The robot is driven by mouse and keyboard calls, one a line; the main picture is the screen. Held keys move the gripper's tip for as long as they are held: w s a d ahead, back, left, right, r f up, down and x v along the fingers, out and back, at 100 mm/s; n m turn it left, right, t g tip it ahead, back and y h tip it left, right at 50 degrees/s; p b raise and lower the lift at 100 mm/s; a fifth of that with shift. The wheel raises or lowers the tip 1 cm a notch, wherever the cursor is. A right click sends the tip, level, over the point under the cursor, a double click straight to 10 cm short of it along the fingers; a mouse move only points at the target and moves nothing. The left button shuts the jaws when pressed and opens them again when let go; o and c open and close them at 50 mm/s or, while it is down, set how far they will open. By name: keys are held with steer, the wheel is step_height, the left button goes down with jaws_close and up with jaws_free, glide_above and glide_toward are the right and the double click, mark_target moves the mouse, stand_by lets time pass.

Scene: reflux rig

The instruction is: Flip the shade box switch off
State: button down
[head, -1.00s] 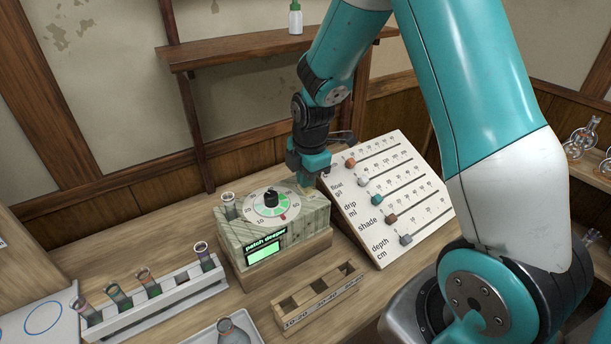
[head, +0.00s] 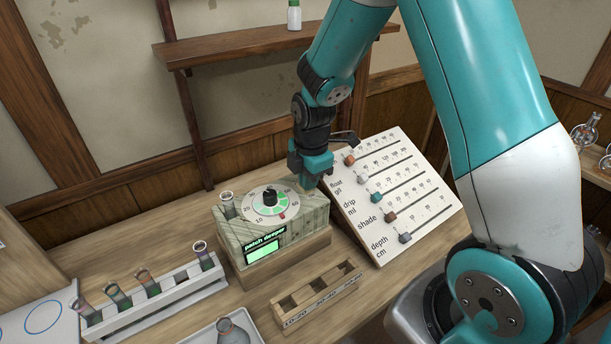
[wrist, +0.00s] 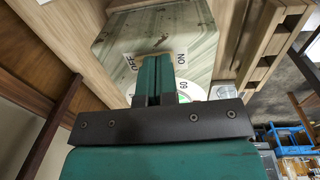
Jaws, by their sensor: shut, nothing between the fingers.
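The shade box (head: 300,222) is a pale green, streaked box with a dial (head: 270,201) on top and a lit green display reading "patch deeper". It stands on a wooden block. In the wrist view its top (wrist: 205,25) carries OFF and ON labels, with a small dark switch (wrist: 161,41) between them, partly hidden by my fingers. My gripper (head: 309,186) is over the box's back right end. Its closed teal fingers (wrist: 155,58) point at the switch and hold nothing. I cannot tell whether they touch it or which way it is tipped.
A sloped slider board (head: 425,205) stands close on the right of the box. A wooden rack (head: 318,297) with square holes lies in front, and a white tube rack (head: 160,302) is at the left. A wall shelf (head: 260,48) is behind my arm.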

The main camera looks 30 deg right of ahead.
steer(key=shift+r, duration=0.15)
steer(key=r+p, duration=0.4)
steer(key=r, duration=0.1)
steer(key=shift+s+r, duration=0.1)
steer(key=shift+s, duration=0.15)
step_height(320, 180, up, 9)
steer(key=s+b, duration=0.1)
steer(key=b, duration=0.2)
steer(key=shift+f, duration=0.2)
steer(key=shift+s, duration=0.1)
steer(key=s+a+r+m+y+b, duration=0.1)
steer(key=s+a+m, duration=0.4)
steer(key=s, duration=0.5)
steer(key=s+a+r+m+y+b, duration=0.1)
steer(key=s+a+r+m+y, duration=0.1)
steer(key=s+a+m, duration=0.4)
steer(key=s+a+y, duration=0.1)
steer(key=s+a, duration=0.3)
steer(key=s, duration=0.1)
steer(key=shift+a+r+g, duration=0.15)
steer(key=shift+r+g, duration=0.1)
steer(key=shift+g, duration=0.15)
